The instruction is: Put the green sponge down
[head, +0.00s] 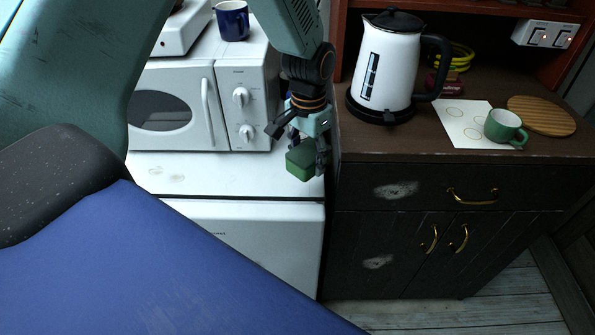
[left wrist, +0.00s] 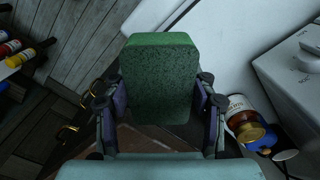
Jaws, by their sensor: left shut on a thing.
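The green sponge (head: 301,160) is a small block held in my left gripper (head: 309,150), in front of the white appliance and near the left edge of the dark cabinet in the head view. In the left wrist view the sponge (left wrist: 158,80) sits between the two fingers of my left gripper (left wrist: 160,105), which are shut on its sides. I cannot tell from these views whether its underside touches anything. My right gripper is not in view.
A white microwave (head: 180,110) stands on the white appliance (head: 235,178). The dark cabinet (head: 400,180) carries a white kettle (head: 388,70), a paper sheet (head: 460,122), a green mug (head: 503,127) and a round wooden board (head: 545,115). A blue mug (head: 232,20) stands on the microwave.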

